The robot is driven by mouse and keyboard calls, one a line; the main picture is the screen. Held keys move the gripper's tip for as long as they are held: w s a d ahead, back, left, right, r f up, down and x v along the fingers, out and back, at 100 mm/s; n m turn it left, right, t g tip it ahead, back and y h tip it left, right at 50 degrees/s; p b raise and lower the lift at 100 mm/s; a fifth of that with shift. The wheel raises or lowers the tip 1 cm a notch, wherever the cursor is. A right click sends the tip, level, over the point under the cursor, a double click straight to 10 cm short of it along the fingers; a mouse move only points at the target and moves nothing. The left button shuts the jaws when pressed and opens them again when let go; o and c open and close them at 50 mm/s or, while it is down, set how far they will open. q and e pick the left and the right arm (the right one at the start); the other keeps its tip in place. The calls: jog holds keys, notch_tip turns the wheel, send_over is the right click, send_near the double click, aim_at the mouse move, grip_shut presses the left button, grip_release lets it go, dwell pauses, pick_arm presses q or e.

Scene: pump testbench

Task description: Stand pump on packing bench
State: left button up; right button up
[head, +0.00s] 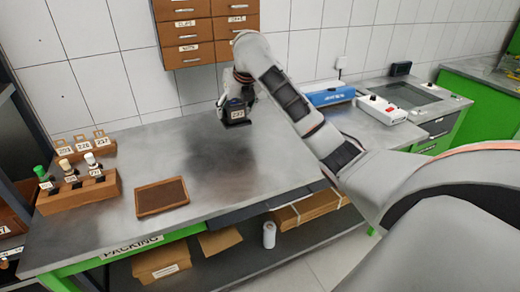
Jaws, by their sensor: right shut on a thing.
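The pump (237,115) is a small dark block with a white number label, too small to read surely. My right gripper (238,97) is shut on it from above, and the fingers are mostly hidden behind the wrist and pump. The pump hangs roughly upright over the back middle of the grey metal packing bench (100,222), which carries a PACKING label on its front edge. A dark blurred shadow or reflection lies on the bench below it. It looks apart from the top, but I cannot tell the gap. My left gripper is not in view.
A wooden rack (80,196) with several capped vials stands at the left, with numbered wooden tags (80,147) behind. A brown tray (162,197) lies front left. A blue device (330,94) and a white control box (381,109) stand right. Drawers (205,30) hang above. The bench's middle is clear.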

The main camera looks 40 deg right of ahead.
jog(key=shift+d+f, duration=0.1)
jog(key=shift+d, duration=0.05)
notch_tip(320, 180, down, 19)
jog(key=shift+f, duration=0.15)
dwell(0.5)
jog(key=o, duration=2)
jog(key=shift+f, duration=0.2)
jog(key=shift+o, duration=0.4)
jog(key=v, duration=1.2)
